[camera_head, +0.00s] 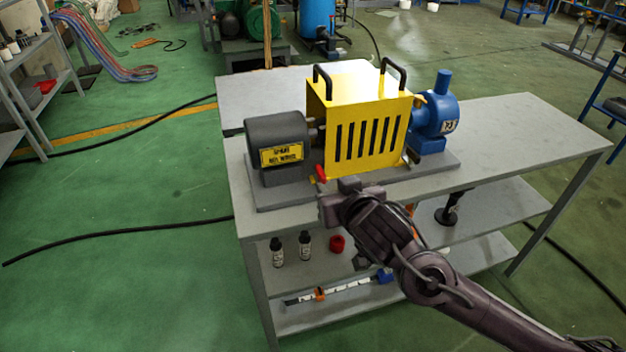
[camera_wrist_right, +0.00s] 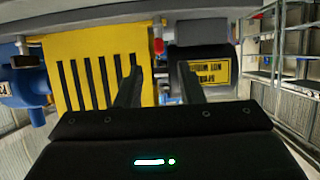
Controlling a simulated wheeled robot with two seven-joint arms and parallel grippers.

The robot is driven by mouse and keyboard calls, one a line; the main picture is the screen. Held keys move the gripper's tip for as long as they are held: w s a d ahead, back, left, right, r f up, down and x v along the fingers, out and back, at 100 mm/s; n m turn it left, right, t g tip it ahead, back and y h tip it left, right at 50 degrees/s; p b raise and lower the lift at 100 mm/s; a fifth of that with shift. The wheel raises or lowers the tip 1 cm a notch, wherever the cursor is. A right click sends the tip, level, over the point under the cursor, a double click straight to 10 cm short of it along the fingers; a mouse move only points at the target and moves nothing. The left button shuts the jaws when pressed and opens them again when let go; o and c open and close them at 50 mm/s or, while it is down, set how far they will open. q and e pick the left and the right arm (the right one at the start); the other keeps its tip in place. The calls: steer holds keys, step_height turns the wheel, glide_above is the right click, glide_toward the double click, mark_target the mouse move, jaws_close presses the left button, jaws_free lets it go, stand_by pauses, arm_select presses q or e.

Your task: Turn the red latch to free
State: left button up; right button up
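The red latch (camera_head: 321,173) is a small red piece at the lower left front corner of the yellow slotted guard (camera_head: 340,155), beside the grey motor housing (camera_head: 275,140). In the right wrist view a red piece (camera_wrist_right: 158,46) shows between the guard (camera_wrist_right: 85,45) and the housing (camera_wrist_right: 205,35), beyond the fingers. My right gripper (camera_head: 337,192) is just in front of and below the latch. In the wrist view its two fingers (camera_wrist_right: 160,82) are spread apart with nothing between them. It appears apart from the latch. My left gripper is not in view.
The guard has two black handles on top. A blue pump (camera_head: 437,115) stands at its right. The grey workbench (camera_head: 515,135) is clear at the right. Its lower shelf holds bottles (camera_head: 304,246) and a red cap-like item (camera_head: 337,243). Cables lie on the green floor.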

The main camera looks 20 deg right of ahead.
mark_target(324, 176)
steer(key=x, duration=0.7)
steer(key=shift+w, duration=0.3)
steer(key=shift+p, duration=0.3)
jaws_close()
